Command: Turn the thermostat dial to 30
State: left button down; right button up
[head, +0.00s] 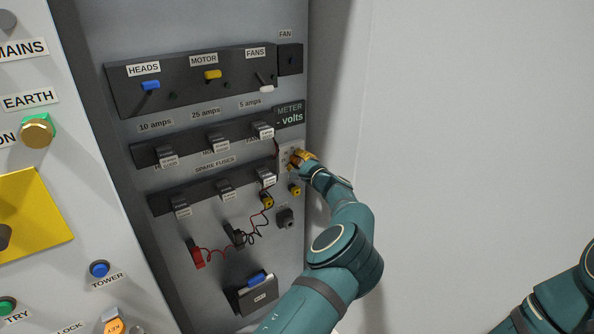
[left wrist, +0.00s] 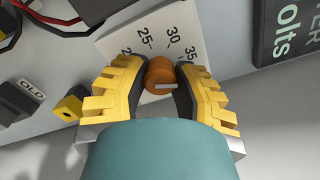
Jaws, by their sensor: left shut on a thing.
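The thermostat dial is an orange-brown round knob (left wrist: 160,70) with a short white line on it. It stands on a pale scale plate (left wrist: 190,38) marked 20, 25, 30 and 35; which number the line points to, I cannot tell. My left gripper (left wrist: 161,83) has its yellow-black fingers closed on both sides of the knob. In the head view the left gripper (head: 299,158) is at the plate (head: 283,152), at the panel's right edge, and hides most of the dial. My right gripper is out of view.
A dark meter label (head: 289,115) sits just above the dial, and a small yellow socket (head: 295,189) just below. Fuse rows (head: 208,190) and red and black leads (head: 212,251) lie to the left. A plain pale wall (head: 450,120) leaves free room to the right.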

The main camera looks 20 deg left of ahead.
pick_arm(q)
jog(key=n, duration=0.6)
jog(key=shift+n, duration=0.3)
jog(key=n, duration=0.6)
jog(key=shift+n, duration=0.4)
jog(key=c, duration=0.7)
grip_release()
jog(key=v, duration=1.2)
